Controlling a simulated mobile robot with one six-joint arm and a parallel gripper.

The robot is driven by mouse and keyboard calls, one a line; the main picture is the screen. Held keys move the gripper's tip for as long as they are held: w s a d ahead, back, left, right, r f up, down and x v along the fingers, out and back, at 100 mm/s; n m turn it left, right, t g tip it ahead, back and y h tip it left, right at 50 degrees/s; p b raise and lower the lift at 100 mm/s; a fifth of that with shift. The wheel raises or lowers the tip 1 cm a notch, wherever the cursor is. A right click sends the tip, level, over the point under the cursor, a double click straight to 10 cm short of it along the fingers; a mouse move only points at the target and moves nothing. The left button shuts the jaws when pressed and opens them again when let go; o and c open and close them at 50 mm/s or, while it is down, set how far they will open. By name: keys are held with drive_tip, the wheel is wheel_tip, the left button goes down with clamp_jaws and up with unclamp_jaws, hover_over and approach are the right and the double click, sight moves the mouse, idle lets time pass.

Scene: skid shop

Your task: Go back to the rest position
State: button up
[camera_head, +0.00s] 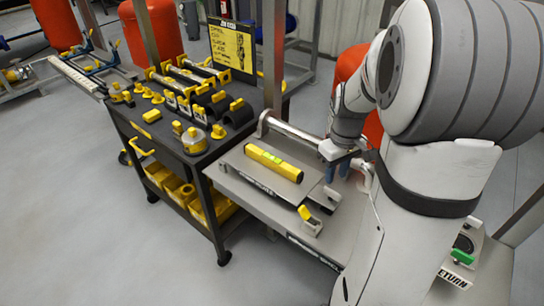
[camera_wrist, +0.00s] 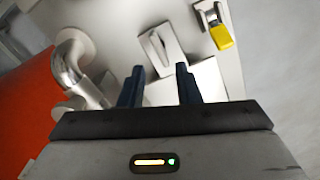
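My gripper (camera_wrist: 160,86) shows in the wrist view as two dark blue fingers standing apart, with no held object visible between them. Beyond the fingers are grey metal surfaces and a bent shiny pipe (camera_wrist: 70,65). In the head view my gripper (camera_head: 340,170) is partly hidden by my arm and sits low at the right end of the grey work table (camera_head: 265,207). A yellow spirit level (camera_head: 273,163) lies on the plate to its left, apart from it.
A yellow-tipped clamp (camera_head: 309,217) stands at the table's front; it also shows in the wrist view (camera_wrist: 221,36). A dark tool cart (camera_head: 190,165) full of yellow-black parts adjoins the left. Red tanks (camera_head: 152,32) stand behind. A post (camera_head: 273,60) rises nearby. Floor at front left is clear.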

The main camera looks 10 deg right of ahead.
drive_tip(key=shift+a, duration=0.1)
drive_tip(key=s+a+r+m+t, duration=0.1)
drive_tip(key=s+a+r, duration=0.2)
drive_tip(key=s+a, duration=0.3)
drive_tip(key=s+a+r+m+t, duration=0.1)
drive_tip(key=s+a+r+m, duration=0.1)
drive_tip(key=s+a, duration=0.4)
drive_tip(key=shift+s+a+r+t, duration=0.25)
drive_tip(key=shift+a+r, duration=0.3)
drive_tip(key=shift+r, duration=0.3)
idle(0.6)
idle(0.7)
